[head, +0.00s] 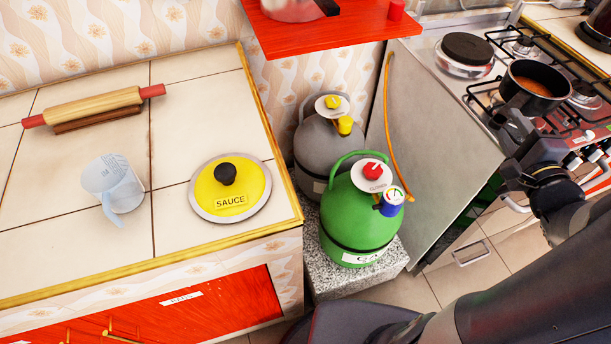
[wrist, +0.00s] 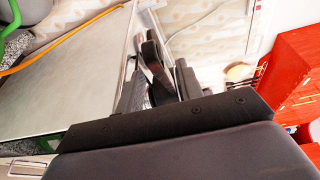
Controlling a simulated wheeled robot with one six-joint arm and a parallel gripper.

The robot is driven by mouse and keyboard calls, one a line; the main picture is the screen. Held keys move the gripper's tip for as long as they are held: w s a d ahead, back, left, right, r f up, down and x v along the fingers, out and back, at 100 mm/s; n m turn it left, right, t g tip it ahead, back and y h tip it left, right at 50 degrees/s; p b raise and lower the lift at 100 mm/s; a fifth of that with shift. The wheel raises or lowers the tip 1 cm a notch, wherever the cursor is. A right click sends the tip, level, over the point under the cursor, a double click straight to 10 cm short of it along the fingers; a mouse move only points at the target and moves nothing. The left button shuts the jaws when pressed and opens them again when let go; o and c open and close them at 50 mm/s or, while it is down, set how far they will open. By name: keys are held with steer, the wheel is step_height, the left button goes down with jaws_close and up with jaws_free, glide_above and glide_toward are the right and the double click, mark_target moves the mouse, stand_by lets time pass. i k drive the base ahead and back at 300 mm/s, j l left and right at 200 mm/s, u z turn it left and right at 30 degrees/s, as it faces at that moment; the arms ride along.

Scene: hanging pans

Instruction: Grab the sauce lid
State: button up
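The sauce lid (head: 230,188) is a round yellow lid with a grey rim, a black knob (head: 225,174) and a label reading SAUCE. It lies flat on the tiled counter near its right front corner, knob up. My gripper (head: 520,142) is far to the right of it, by the stove and just below the pan. The lid does not show in the wrist view.
A measuring cup (head: 113,184) and rolling pin (head: 95,107) lie left on the counter (head: 60,255). Green (head: 358,215) and grey (head: 328,143) gas cylinders stand between counter and stove. A red shelf (head: 330,32) overhangs behind. A pan of sauce (head: 535,84) sits on the stove.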

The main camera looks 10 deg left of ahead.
mark_target(232, 187)
steer(key=u, duration=1.7)
steer(key=k+j+z, duration=0.1)
steer(key=z, duration=0.2)
steer(key=k+z, duration=0.3)
steer(key=i, duration=0.1)
